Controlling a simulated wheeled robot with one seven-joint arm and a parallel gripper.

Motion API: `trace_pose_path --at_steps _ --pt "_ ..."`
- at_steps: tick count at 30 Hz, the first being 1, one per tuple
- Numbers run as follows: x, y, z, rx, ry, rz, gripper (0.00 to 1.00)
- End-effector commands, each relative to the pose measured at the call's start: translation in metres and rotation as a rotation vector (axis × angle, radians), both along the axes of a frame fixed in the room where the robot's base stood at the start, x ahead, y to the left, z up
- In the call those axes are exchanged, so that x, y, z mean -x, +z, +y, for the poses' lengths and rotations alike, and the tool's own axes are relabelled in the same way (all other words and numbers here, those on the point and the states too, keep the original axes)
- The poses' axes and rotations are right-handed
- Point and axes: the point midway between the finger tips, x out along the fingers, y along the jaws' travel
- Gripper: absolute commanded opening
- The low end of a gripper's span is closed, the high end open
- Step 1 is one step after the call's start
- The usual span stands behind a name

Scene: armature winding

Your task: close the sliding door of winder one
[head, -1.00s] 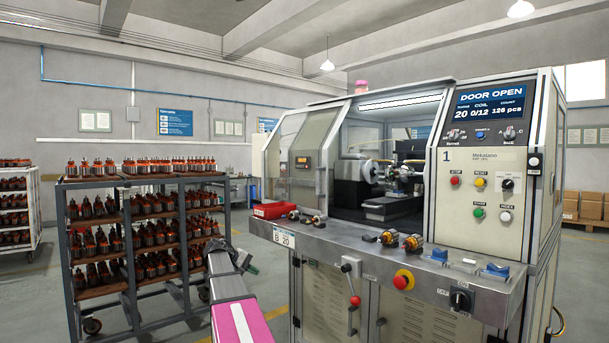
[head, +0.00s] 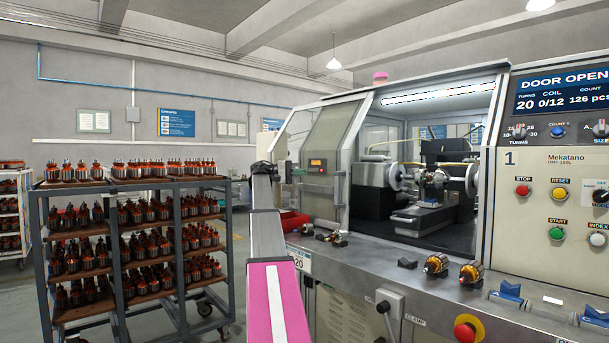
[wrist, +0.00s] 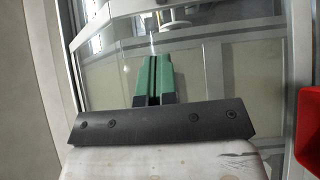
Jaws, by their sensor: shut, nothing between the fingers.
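Winder one is the cream machine with a "1" on its panel (head: 545,165); its display (head: 562,92) reads DOOR OPEN. Its sliding door (head: 328,135), a framed clear panel, stands at the left side of the opening. The opening to its right is uncovered, with the winding spindle (head: 435,185) in view inside. My gripper (wrist: 152,65) is shut and empty, its green fingers together in front of a framed glass panel in the wrist view. In the head view my raised arm ends at the machine's left end; the fingertips are hard to make out, and I cannot tell if they touch the door.
The machine's front ledge (head: 375,262) carries several small armatures and blue holders. A red bin sits at the ledge's left (head: 292,222), also at the right edge of the wrist view (wrist: 308,145). A rack of armatures (head: 125,245) stands to the left, with a gap between.

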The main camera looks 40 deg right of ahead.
Motion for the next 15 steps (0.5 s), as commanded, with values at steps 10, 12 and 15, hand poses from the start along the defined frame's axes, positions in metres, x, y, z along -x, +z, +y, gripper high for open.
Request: trace_pose_path --at_steps 10,12,15 --pt "0.044 -0.001 -0.050 -0.001 0.000 -0.001 0.00" --pt "0.052 -0.001 -0.059 -0.001 0.000 -0.001 0.00" --pt "0.068 -0.002 -0.060 -0.001 0.002 -0.001 0.00"
